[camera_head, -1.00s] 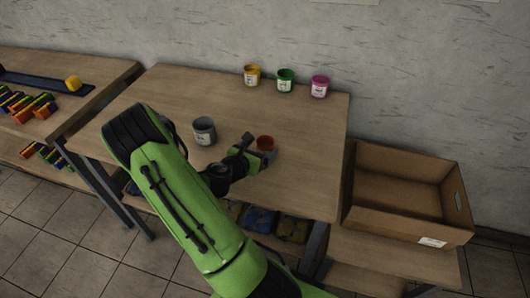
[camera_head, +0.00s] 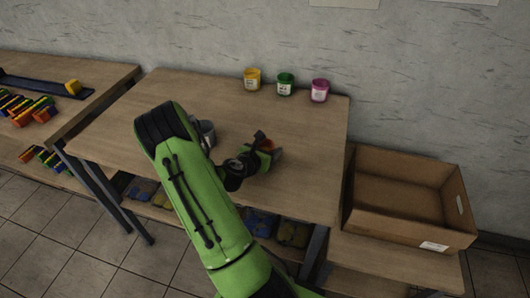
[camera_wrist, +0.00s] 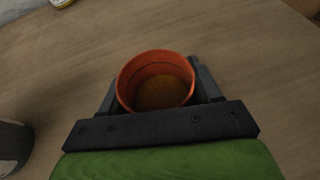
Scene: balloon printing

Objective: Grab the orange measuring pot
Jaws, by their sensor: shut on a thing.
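The orange measuring pot (camera_wrist: 156,82) is a small round open cup with an orange-brown inside. In the wrist view it sits between the two dark fingers of my gripper (camera_wrist: 157,92), which are shut on its sides. In the head view the pot (camera_head: 268,145) is at the middle of the table, largely hidden by my gripper (camera_head: 266,150). The pot looks upright. I cannot tell whether its base touches the table.
A grey pot (camera_head: 208,132) stands left of my gripper, partly behind my arm. Yellow (camera_head: 252,79), green (camera_head: 285,84) and pink (camera_head: 319,90) pots stand along the table's back edge. A cardboard box (camera_head: 400,235) is at the right. The table's right side is clear.

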